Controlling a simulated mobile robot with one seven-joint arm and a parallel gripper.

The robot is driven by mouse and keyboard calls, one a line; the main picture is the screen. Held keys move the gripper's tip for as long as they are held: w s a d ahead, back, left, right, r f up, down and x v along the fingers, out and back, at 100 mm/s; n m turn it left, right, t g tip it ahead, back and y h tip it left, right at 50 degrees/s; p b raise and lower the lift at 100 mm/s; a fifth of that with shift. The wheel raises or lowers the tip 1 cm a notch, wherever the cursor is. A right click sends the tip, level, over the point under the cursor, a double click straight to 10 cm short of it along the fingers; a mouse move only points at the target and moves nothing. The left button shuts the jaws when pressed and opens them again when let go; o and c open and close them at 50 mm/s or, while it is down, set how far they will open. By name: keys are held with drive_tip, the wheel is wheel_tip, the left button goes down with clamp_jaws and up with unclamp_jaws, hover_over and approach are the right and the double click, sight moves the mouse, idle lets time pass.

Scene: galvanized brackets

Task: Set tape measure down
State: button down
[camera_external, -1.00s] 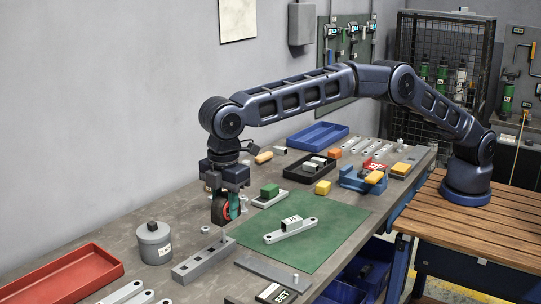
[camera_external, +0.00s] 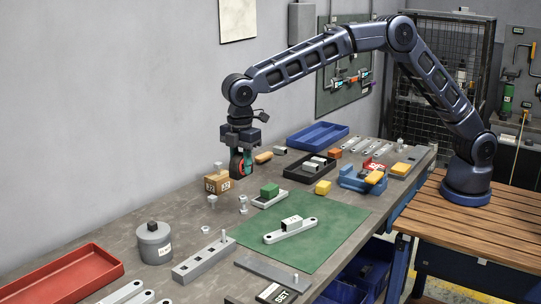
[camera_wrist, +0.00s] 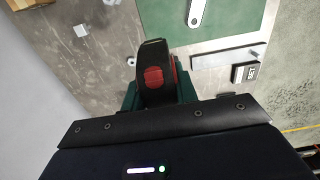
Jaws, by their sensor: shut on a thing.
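The tape measure (camera_external: 236,164), black with a red centre, is held upright between the teal fingers of my gripper (camera_external: 243,161). In the wrist view the tape measure (camera_wrist: 153,77) shows its dark edge and a red patch, with the gripper fingers (camera_wrist: 155,92) shut on both sides. It is low near the back of the grey bench (camera_external: 190,225), just right of a brown box. I cannot tell whether its bottom touches the bench.
The brown box (camera_external: 217,184) stands close on the left. A tan cylinder (camera_external: 263,157) and a green block (camera_external: 270,190) are near on the right. Small metal fittings (camera_external: 243,204) lie in front. A green mat (camera_external: 325,235) and a blue tray (camera_external: 318,135) lie farther off.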

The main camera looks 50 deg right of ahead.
wheel_tip(320, 180, down, 19)
idle(0.6)
drive_tip(key=shift+f, duration=0.1)
drive_tip(key=c, duration=1.1)
unclamp_jaws()
wheel_tip(320, 180, up, 12)
drive_tip(key=shift+r, duration=0.1)
